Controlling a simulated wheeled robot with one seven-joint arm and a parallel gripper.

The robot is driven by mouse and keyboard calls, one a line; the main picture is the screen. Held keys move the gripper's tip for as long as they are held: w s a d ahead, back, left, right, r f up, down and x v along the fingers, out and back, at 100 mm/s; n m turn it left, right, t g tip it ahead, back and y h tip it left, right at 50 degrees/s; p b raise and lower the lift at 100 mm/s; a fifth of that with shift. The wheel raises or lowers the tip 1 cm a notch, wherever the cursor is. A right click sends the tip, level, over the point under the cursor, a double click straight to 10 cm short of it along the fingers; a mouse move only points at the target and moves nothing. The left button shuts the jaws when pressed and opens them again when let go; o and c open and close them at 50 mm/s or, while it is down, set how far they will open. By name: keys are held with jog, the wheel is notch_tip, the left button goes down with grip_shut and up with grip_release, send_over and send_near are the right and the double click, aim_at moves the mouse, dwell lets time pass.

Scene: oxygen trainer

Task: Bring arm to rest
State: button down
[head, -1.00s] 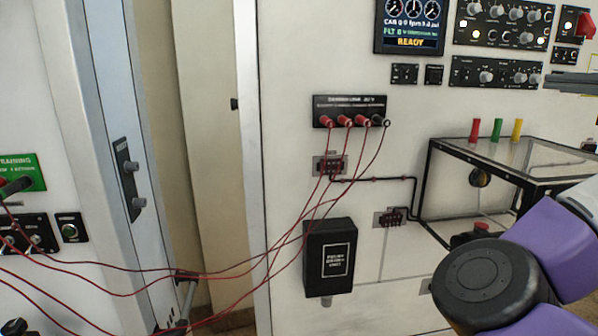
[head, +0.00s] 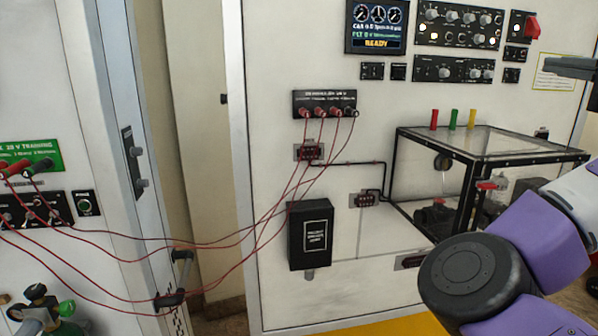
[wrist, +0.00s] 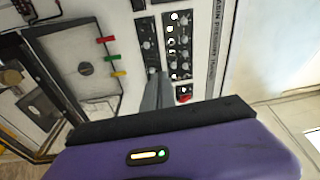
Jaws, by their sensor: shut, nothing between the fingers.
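My arm, with purple links (head: 535,235) and a black round joint, is bent at the lower right of the head view. My gripper (head: 572,66) shows as grey fingers at the right edge, in front of the white panel wall. In the wrist view my gripper (wrist: 157,92) is shut and empty, its grey fingers together and pointing at the panel. The purple gripper body fills the bottom of that view. Part of the arm is cut off by the frame's right edge.
A clear-topped box frame (head: 480,143) with red, green and yellow tabs stands out from the wall near my arm. Red cables (head: 215,243) hang between the left cabinet and the socket strip (head: 325,104). A black box (head: 310,235) is mounted below. A red switch (head: 531,28) is upper right.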

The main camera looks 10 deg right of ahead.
jog(key=s+d+f+h, duration=0.25)
jog(key=d+h, duration=0.25)
jog(key=h, duration=0.4)
jog(key=s+a+f+n+t+y, duration=0.15)
jog(key=s+a+f+n, duration=0.25)
jog(key=a+f+n, duration=0.55)
jog(key=s+a+f+n+t+y, duration=0.15)
jog(key=s+a+f+n, duration=0.25)
jog(key=a+f, duration=0.95)
jog(key=s+a+f+n+g+y, duration=0.1)
jog(key=s+a+f, duration=0.3)
jog(key=s+f, duration=0.5)
jog(key=s+a+f+n+g+y, duration=0.2)
jog(key=s+a+f+g+y, duration=0.1)
jog(key=s+f, duration=0.6)
jog(key=s+a+f+n+g+y, duration=0.1)
jog(key=s+a+f+g+y, duration=0.2)
jog(key=s+a+f, duration=0.3)
jog(key=s+f, duration=0.3)
jog(key=s, duration=0.4)
jog(key=shift+s+y, duration=0.15)
jog(key=shift+y, duration=0.15)
jog(key=shift+n, duration=0.25)
